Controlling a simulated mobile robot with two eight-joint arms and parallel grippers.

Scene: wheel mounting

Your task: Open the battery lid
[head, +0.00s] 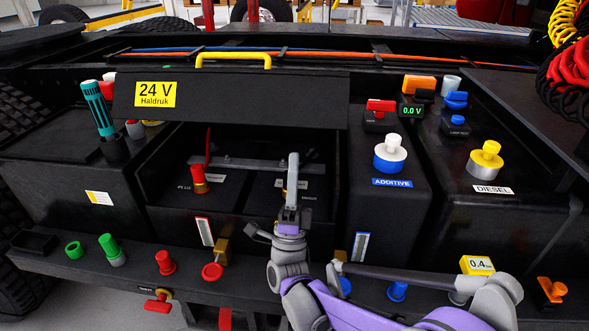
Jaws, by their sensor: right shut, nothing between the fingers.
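The battery lid (300,98) is a wide black panel with a yellow "24 V Haldruk" label. It stands raised at the back of the battery box, its labelled face toward me. A yellow handle (233,57) shows along its upper edge. Below it the battery box (165,190) is open, with dark batteries, a red-capped terminal (199,180) and a grey bar inside. My right gripper (292,165) points up in front of the open box, below the lid and apart from it. It is shut and empty. My left gripper is not in view.
A white-and-blue additive cap (390,153) and a yellow diesel cap (485,160) stand to the right. A teal flashlight (98,108) stands upright to the left. Several coloured knobs line the front ledge (130,265). Coiled yellow and red hoses (570,70) hang at the upper right.

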